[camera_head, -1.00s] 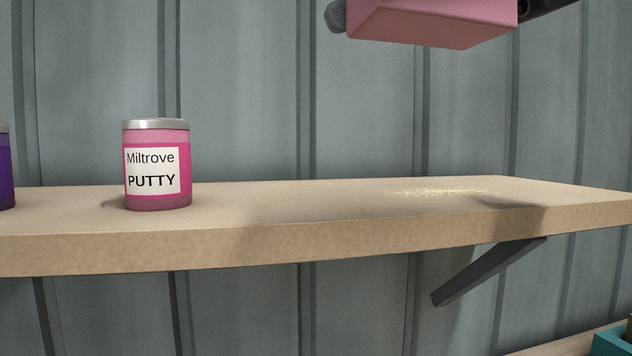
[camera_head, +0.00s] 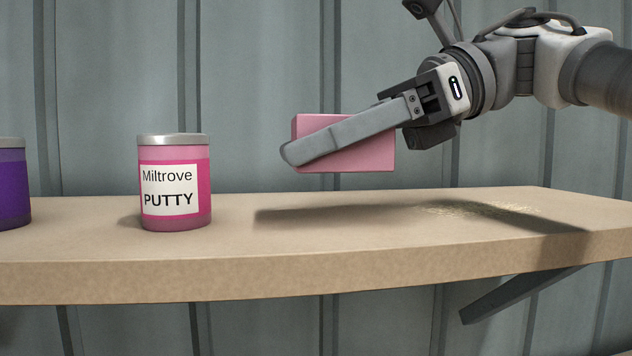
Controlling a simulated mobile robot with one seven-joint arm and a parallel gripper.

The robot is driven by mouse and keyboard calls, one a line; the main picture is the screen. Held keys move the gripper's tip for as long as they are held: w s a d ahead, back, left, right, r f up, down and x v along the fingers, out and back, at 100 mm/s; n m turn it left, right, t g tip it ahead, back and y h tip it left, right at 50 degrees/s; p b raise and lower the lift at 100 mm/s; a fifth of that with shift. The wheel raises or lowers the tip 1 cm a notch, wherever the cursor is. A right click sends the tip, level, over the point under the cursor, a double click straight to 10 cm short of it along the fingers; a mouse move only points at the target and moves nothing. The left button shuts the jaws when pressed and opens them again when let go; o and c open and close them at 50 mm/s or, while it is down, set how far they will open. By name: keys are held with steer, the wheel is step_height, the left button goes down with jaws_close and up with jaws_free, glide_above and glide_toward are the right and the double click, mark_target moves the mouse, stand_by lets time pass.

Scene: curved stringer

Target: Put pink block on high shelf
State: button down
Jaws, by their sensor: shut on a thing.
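My gripper (camera_head: 290,153) reaches in from the right and is shut on the pink block (camera_head: 375,153). The near finger lies slantwise across the block's front face; the far finger is hidden behind the block. The block is held in the air above the wooden shelf (camera_head: 350,268), with a clear gap under it. The shadow of the block and arm falls on the shelf top.
A pink putty can (camera_head: 174,190) stands upright on the shelf, left of the block. A purple can (camera_head: 12,185) is cut off at the left edge. Pale dust (camera_head: 480,209) lies on the shelf's right part. The shelf between the putty can and the dust is clear.

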mark_target(318, 222)
steer(key=shift+f, duration=2.05)
steer(key=shift+f+b, duration=0.1)
steer(key=shift+b, duration=0.25)
steer(key=shift+f, duration=0.15)
steer(key=shift+c, duration=1.1)
jaws_free()
steer(key=shift+r, duration=0.2)
steer(key=shift+w+d+r, duration=0.1)
steer(key=shift+r, duration=0.1)
steer(key=p+v, duration=0.1)
steer(key=v, duration=1)
steer(key=shift+d+p, duration=0.3)
steer(key=shift+d, duration=0.1)
